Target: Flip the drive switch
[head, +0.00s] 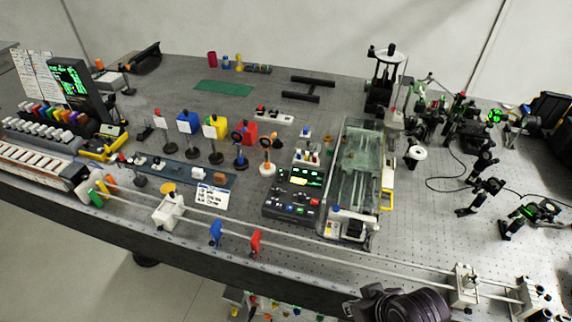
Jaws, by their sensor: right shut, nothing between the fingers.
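A dark control box (293,194) with a lit green display and several small coloured buttons or switches stands near the middle of the bench. I cannot tell which small part, if any, is the drive switch. Right of the box is a long glass-covered instrument (357,180) with a small panel at its near end. My right gripper (372,292) is at the bottom edge, dark, partly cut off, in front of the bench's near edge. It is shut and empty, apart from the box and the instrument. My left gripper is not in view.
A long rail (330,247) runs along the bench's front edge, with a blue holder (216,232) and a red holder (256,243) on it. Several post-mounted parts stand left of the box. Optics and cables crowd the right side. The bench top (420,215) right of the instrument has clear room.

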